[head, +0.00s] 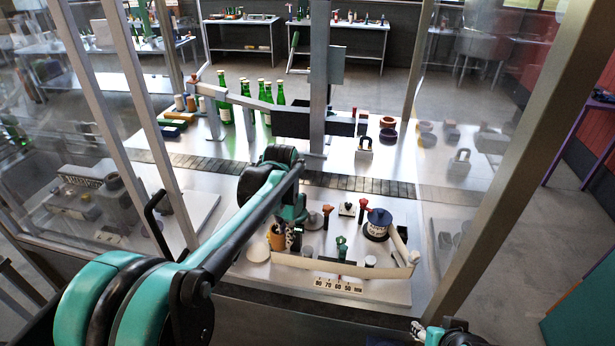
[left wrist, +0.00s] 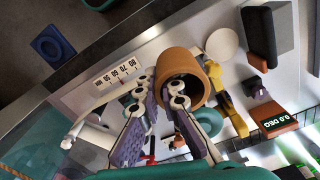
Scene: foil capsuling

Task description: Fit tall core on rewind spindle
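A terracotta-coloured hollow core (left wrist: 186,62) shows in the left wrist view, its open end towards the camera. It also shows in the head view (head: 277,237). My left gripper (left wrist: 162,80) is at the core: one fingertip overlaps its open end, the other lies beside its outer wall. Whether the fingers press on the wall is unclear. In the head view my left gripper (head: 293,233) is partly hidden by its arm. My right gripper (head: 424,329) is at the bottom right edge, its finger state unclear. I cannot identify the rewind spindle for certain.
A dark blue reel (head: 377,224) stands at the bench's right, beside a pale roller (head: 397,245). A scale strip (head: 338,285) lies in front. A white disc (head: 257,251) is near the core. Green bottles (head: 278,93) stand behind the conveyor (head: 350,184). Frame posts and clear panels surround the bench.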

